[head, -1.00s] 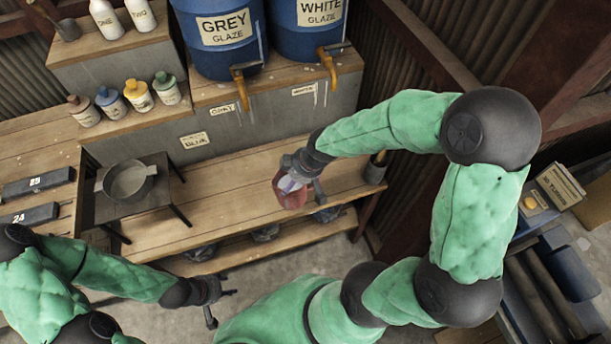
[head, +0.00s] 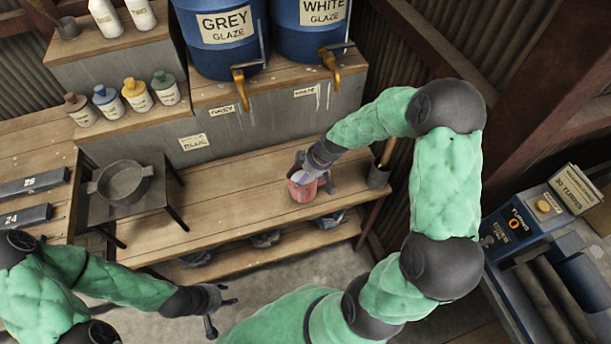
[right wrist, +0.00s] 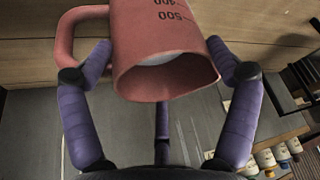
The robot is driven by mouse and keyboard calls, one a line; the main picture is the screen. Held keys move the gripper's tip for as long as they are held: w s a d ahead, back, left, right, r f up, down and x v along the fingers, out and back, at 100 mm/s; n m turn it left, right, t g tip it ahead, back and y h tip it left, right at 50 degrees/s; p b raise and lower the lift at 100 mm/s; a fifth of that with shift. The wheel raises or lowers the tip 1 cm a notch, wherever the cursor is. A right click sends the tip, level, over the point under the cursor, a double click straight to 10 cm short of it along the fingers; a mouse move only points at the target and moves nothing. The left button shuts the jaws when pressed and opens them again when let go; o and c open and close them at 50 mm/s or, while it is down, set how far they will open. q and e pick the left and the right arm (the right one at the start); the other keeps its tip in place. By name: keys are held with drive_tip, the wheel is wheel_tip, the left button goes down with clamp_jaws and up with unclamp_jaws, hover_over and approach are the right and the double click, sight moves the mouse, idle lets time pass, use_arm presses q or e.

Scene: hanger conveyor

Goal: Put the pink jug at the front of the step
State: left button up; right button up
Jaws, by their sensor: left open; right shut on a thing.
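The pink jug (head: 302,190) is over the right part of the long wooden step (head: 235,205), near its front edge. I cannot tell whether its base touches the boards. My right gripper (head: 313,180) is shut on the jug. In the right wrist view, purple fingers are on both sides of the jug (right wrist: 160,45). Its handle is at the left, and black measuring marks show on its wall. My left gripper (head: 220,306) is open and empty, low in front of the step.
A dark bowl (head: 122,184) stands on a small metal table (head: 160,200) at the left. A dark pot (head: 378,177) stands at the step's right end. Blue glaze barrels (head: 228,40) with taps stand behind. The step's middle is clear.

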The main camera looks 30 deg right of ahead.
drive_tip(key=shift+w+f, duration=0.1)
drive_tip(key=shift+f, duration=0.5)
drive_tip(key=shift+f, duration=0.15)
drive_tip(key=o, duration=1.4)
drive_tip(key=shift+o, duration=0.2)
drive_tip(key=p+v, duration=0.2)
drive_tip(key=v, duration=1)
drive_tip(key=shift+p, duration=0.3)
